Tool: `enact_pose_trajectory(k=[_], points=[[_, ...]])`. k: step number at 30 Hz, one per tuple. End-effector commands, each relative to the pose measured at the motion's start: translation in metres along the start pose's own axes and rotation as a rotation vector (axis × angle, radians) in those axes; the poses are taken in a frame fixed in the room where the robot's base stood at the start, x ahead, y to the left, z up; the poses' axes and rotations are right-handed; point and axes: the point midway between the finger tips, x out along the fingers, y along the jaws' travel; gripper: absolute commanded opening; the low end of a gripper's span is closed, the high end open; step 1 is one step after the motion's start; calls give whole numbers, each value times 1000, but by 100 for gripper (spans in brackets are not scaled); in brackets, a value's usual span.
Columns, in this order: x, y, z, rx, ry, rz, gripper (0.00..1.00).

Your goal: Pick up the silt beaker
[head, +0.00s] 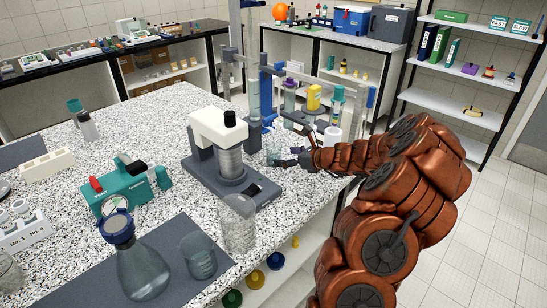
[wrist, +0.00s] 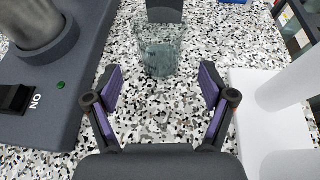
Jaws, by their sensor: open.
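A small clear glass beaker (head: 273,149), which I take to be the silt beaker, stands upright on the speckled bench behind the sieve shaker. In the wrist view the beaker (wrist: 158,52) is straight ahead, just beyond my fingertips and roughly centred between them. Its contents are hard to tell. My gripper (head: 287,158) is low over the bench, close to the beaker. In the wrist view my gripper (wrist: 160,86) is open, with only bare bench between its purple-padded fingers.
The sieve shaker (head: 230,165) stands close on the left; its grey base (wrist: 40,100) borders my left finger. A white object (wrist: 270,115) is close on the right. A dark block (wrist: 164,10) stands behind the beaker. Other glass beakers (head: 238,222) stand nearer the bench's front.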

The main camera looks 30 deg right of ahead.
Motion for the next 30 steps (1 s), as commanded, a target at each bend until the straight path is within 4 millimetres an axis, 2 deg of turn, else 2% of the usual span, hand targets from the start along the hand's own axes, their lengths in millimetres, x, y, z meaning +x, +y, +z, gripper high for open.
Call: enact_pose_trajectory(k=[8,19,30], points=[[19,0,2,0,1,1,82],[58,-2,2,1,2,0,82],[64,-3,1,0,0,-3,82]])
